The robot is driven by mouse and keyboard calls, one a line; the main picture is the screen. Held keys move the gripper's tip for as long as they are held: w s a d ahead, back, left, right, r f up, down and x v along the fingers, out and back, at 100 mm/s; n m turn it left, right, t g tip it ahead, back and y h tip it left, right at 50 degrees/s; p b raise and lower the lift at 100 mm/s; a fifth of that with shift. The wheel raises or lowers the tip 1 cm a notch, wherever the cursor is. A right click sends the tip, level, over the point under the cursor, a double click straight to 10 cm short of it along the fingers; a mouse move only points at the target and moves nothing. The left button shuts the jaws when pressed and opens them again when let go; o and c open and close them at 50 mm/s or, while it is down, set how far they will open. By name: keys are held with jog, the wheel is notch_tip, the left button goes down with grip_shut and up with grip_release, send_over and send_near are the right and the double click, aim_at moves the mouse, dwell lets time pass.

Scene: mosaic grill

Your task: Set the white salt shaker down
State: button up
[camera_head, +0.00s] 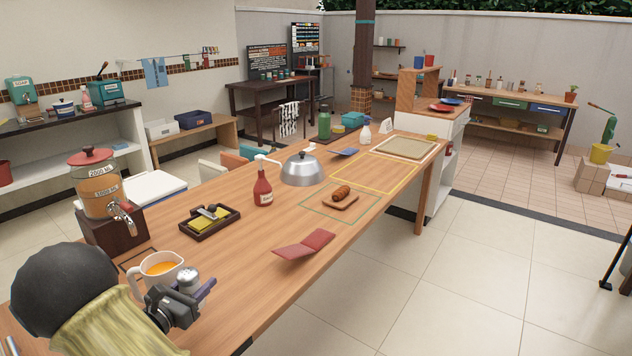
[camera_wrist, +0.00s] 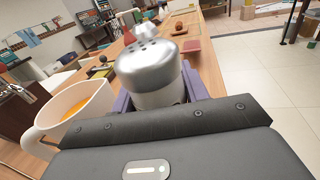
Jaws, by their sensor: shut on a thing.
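The salt shaker (camera_head: 187,278) is held upright at the near left of the wooden table, with a perforated metal top and a pale grey body. It fills the middle of the wrist view (camera_wrist: 152,75). My gripper (camera_head: 190,291) is shut on it, with purple fingers on either side of its body. The fingers also show in the wrist view (camera_wrist: 158,98). The shaker's base is hidden by my gripper, so I cannot tell whether it touches the table.
A white jug of orange liquid (camera_head: 158,269) stands close beside the shaker, left of it. A drink dispenser (camera_head: 103,205) is behind. The bare wood (camera_head: 235,270) right of my gripper is clear.

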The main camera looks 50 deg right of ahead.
jog(key=shift+f, duration=0.1)
notch_tip(320, 180, down, 6)
jog(key=shift+b, duration=0.45)
jog(key=shift+f, duration=0.1)
jog(key=shift+f+b, duration=0.3)
jog(key=shift+f, duration=1.5)
jog(key=shift+f, duration=0.15)
jog(key=o, duration=1.1)
jog(key=shift+c, duration=0.2)
